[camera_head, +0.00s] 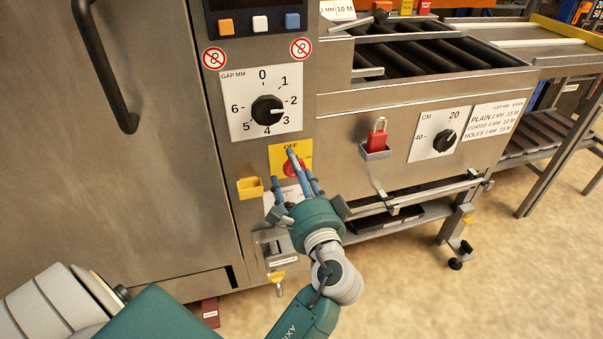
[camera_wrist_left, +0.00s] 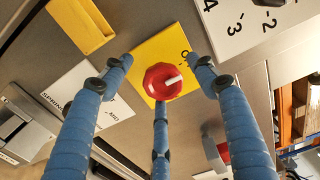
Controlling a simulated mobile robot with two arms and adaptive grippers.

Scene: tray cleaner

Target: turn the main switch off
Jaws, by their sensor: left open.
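The main switch is a red round knob (camera_head: 288,169) on a yellow plate (camera_head: 277,152) marked OFF at its top. One finger partly covers the OFF lettering. Whether any fingertip touches the plate I cannot tell. My right gripper is not in view.
A gap dial (camera_head: 267,110) sits above the switch. A yellow holder (camera_head: 250,188) juts out at left, and a red padlock (camera_head: 378,138) stands in a bracket at right. A second dial (camera_head: 444,140) is farther right. A long black handle (camera_head: 107,70) is on the cabinet door.

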